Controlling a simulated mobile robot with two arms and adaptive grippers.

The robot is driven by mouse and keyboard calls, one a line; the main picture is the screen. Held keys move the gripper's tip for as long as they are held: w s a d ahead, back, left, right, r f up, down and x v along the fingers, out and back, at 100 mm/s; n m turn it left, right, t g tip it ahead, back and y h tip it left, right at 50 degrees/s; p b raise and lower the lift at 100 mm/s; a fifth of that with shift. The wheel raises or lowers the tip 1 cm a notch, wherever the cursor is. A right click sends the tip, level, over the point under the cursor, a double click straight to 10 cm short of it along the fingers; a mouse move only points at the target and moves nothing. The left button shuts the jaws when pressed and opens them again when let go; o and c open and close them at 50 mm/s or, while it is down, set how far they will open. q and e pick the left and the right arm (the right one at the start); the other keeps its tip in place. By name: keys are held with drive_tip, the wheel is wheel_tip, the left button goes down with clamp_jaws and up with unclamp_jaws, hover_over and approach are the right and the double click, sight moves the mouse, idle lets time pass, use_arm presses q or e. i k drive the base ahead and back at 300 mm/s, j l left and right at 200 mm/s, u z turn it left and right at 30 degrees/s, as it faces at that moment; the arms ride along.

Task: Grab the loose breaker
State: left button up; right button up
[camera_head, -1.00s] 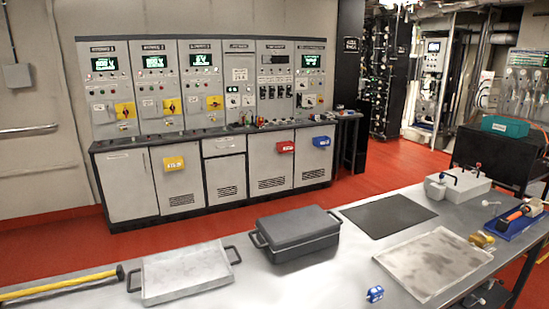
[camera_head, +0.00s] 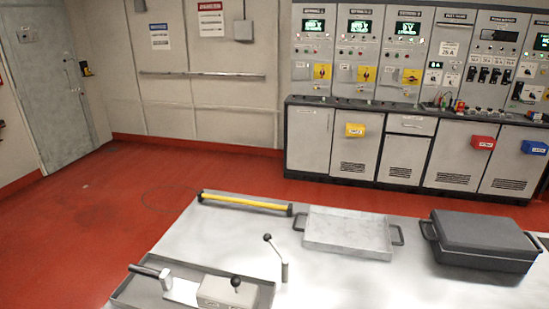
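I cannot make out a loose breaker in the head view. A row of black breaker-like switches (camera_head: 490,75) sits in a panel of the grey control console (camera_head: 405,151) at the upper right. Small items, too small to tell apart, lie on the console's ledge (camera_head: 459,109). Neither of my grippers is in view.
The metal table (camera_head: 235,237) in front holds a yellow bar (camera_head: 245,203), a shallow grey tray (camera_head: 350,232), a dark lidded case (camera_head: 481,240), an upright lever (camera_head: 279,257) and a tool tray (camera_head: 124,291). Red floor (camera_head: 80,220) is clear at left, toward a grey door (camera_head: 53,95).

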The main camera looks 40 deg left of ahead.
sight(214, 292)
drive_tip(key=i+j+u, duration=0.1)
drive_tip(key=u, duration=1.7)
drive_tip(key=i+j, duration=0.05)
